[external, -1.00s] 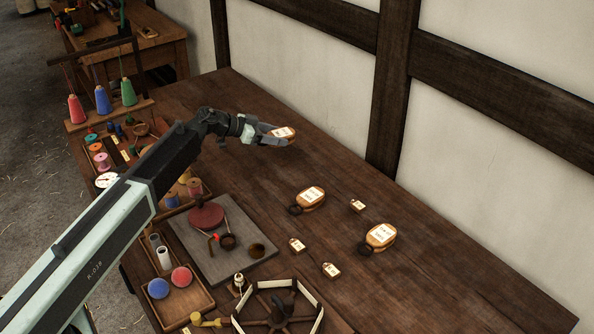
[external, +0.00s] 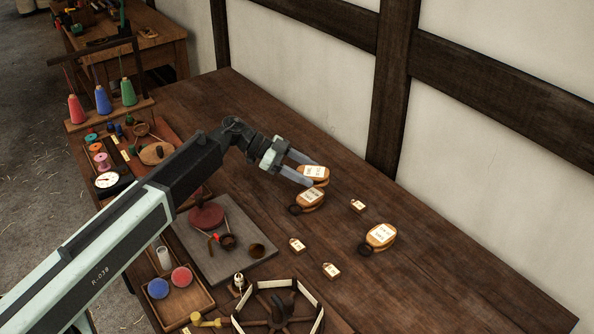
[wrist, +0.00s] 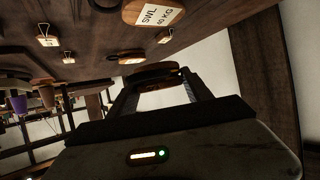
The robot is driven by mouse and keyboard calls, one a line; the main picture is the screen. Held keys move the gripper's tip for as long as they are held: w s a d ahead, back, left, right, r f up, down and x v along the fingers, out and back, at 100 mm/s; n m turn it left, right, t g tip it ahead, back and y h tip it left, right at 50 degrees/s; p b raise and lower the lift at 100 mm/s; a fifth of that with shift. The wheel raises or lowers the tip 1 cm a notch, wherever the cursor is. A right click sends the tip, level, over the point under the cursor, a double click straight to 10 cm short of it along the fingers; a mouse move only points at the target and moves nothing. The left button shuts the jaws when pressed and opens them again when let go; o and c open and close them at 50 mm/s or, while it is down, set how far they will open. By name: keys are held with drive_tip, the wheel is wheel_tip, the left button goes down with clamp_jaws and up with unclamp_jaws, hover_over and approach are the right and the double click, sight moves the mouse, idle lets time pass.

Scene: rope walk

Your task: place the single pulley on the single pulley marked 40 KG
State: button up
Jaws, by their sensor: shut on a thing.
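My gripper (external: 298,175) is shut on a wooden single pulley (external: 315,174) with a pale label, held above the bench near the wall. In the wrist view the held pulley (wrist: 156,72) shows dark between the fingers. Another single pulley (external: 311,199) lies on the bench, just below the held one in the external picture. In the wrist view its label (wrist: 155,14) reads SWL 40 KG. I cannot tell whether the two touch. A third pulley (external: 381,237) lies farther right; it also shows in the wrist view (wrist: 133,58). Its label is too small to read.
Small tags lie on the bench, one (external: 357,205) near the wall and others (external: 297,245) (external: 331,270) toward the front. A grey board (external: 200,245) and a six-sided frame (external: 278,314) are at the front. The bench's right end is clear.

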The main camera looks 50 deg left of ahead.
sight(306, 198)
wheel_tip(306, 198, down, 8)
drive_tip(key=b, duration=0.5)
drive_tip(key=shift+r+b, duration=0.25)
drive_tip(key=shift+b, duration=0.15)
drive_tip(key=shift+r, duration=0.25)
drive_tip(key=shift+f, duration=0.2)
drive_tip(key=o, duration=1.7)
drive_tip(key=shift+r, duration=0.15)
drive_tip(key=shift+s+a+r+p, duration=0.15)
drive_tip(key=shift+r+p, duration=0.1)
drive_tip(key=shift+p, duration=0.2)
drive_tip(key=p+v, duration=0.4)
drive_tip(key=v, duration=0.7)
drive_tip(key=shift+s+a+p, duration=0.2)
drive_tip(key=shift+s+p, duration=0.05)
drive_tip(key=shift+p, duration=0.15)
